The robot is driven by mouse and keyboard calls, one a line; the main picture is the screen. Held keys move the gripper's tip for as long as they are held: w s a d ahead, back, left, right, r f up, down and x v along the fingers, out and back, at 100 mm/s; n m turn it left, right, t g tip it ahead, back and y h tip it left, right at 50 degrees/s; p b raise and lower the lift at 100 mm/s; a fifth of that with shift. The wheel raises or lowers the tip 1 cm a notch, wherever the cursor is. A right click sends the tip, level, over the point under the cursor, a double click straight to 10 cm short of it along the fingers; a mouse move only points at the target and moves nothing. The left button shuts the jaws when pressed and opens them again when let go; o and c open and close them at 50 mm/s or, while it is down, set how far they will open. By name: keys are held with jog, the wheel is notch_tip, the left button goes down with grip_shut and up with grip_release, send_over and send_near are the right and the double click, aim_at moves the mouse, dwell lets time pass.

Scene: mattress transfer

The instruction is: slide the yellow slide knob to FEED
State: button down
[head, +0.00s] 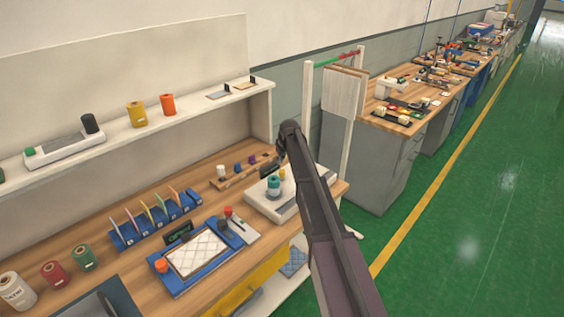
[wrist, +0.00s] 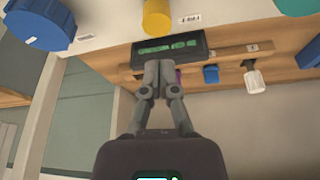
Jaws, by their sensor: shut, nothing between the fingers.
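The yellow slide knob (head: 283,173) stands on the white control box (head: 257,203), just behind a larger teal knob (head: 273,190). In the wrist view the yellow knob (wrist: 157,16) is at the top middle, cut by the frame edge. My gripper (head: 281,156) is above the back of the box. In the wrist view my gripper (wrist: 159,68) is shut and empty, its tips in front of a dark display (wrist: 190,46) with green writing. The tips look apart from the knob. The small white labels are unreadable, so I cannot tell which position is FEED.
A blue knob (wrist: 38,22) lies left of the yellow one in the wrist view. A wooden rack (head: 240,176) with small coloured pieces is behind the box. A blue tray (head: 172,281) with a white quilted pad stands to the left. My arm covers the box's right side.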

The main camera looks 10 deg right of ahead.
aim_at(285, 178)
jog(key=shift+b+x, duration=1.95)
jog(key=shift+x, duration=0.45)
jog(key=s+d, duration=0.1)
jog(key=s, duration=0.1)
jog(key=s+d, duration=0.2)
jog(key=shift+s, duration=0.15)
jog(key=shift+r, duration=0.1)
jog(key=p+v, duration=0.9)
jog(key=v, duration=0.1)
